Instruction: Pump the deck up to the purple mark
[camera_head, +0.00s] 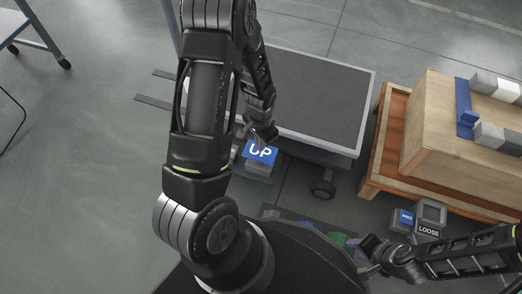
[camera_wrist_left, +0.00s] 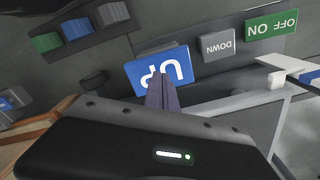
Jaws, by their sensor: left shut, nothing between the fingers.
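The blue UP pedal (camera_head: 259,153) is on the floor at the near edge of the grey deck (camera_head: 318,90). My left gripper (camera_head: 265,138) is shut and empty, with its fingertips over the UP pedal. In the left wrist view the shut fingers (camera_wrist_left: 163,92) overlap the lower part of the UP pedal (camera_wrist_left: 140,70); whether they touch it cannot be told. My right gripper (camera_head: 370,262) is at the lower right, small and dark. The purple mark is not visible.
A wooden crate (camera_head: 428,125) on a pallet stands right of the deck, with grey and white blocks on top.

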